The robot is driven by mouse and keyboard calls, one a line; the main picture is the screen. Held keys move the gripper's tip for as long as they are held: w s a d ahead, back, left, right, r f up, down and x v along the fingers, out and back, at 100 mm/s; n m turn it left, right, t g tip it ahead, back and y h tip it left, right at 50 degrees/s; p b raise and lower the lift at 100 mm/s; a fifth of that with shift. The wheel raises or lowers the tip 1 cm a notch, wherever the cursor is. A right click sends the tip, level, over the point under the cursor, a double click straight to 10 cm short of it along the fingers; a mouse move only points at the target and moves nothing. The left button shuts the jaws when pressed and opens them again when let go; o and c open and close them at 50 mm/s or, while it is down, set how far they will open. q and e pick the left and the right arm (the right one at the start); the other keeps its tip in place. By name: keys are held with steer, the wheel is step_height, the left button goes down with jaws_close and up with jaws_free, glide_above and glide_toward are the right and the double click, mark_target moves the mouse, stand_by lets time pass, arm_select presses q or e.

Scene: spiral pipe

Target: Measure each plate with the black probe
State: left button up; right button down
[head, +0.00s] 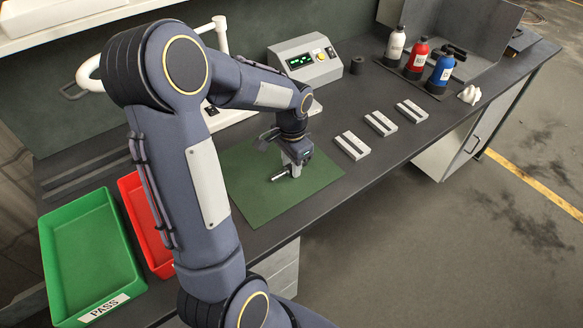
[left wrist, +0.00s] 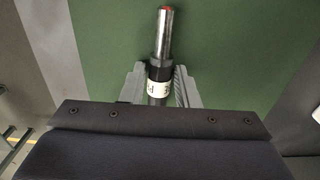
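My left gripper (head: 292,168) is low over the green mat (head: 250,195). It is shut on the probe (head: 280,176), which also shows in the left wrist view (left wrist: 163,42). The probe has a black body with a white label, a silver front end and a red tip pointing away from the wrist. The fingers (left wrist: 158,88) sit against both sides of the black body. Three grey plates lie in a row right of the mat: a near one (head: 352,146), a middle one (head: 380,123) and a far one (head: 411,110). My right gripper is not in view.
A grey meter (head: 306,62) with a green display stands behind the mat. A green PASS tray (head: 88,250) and a red tray (head: 150,228), partly hidden by my arm, are at left. White (head: 396,48), red (head: 416,60) and blue (head: 440,72) bottles stand at back right.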

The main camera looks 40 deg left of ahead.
arm_select(q)
jaws_close()
stand_by(0.7)
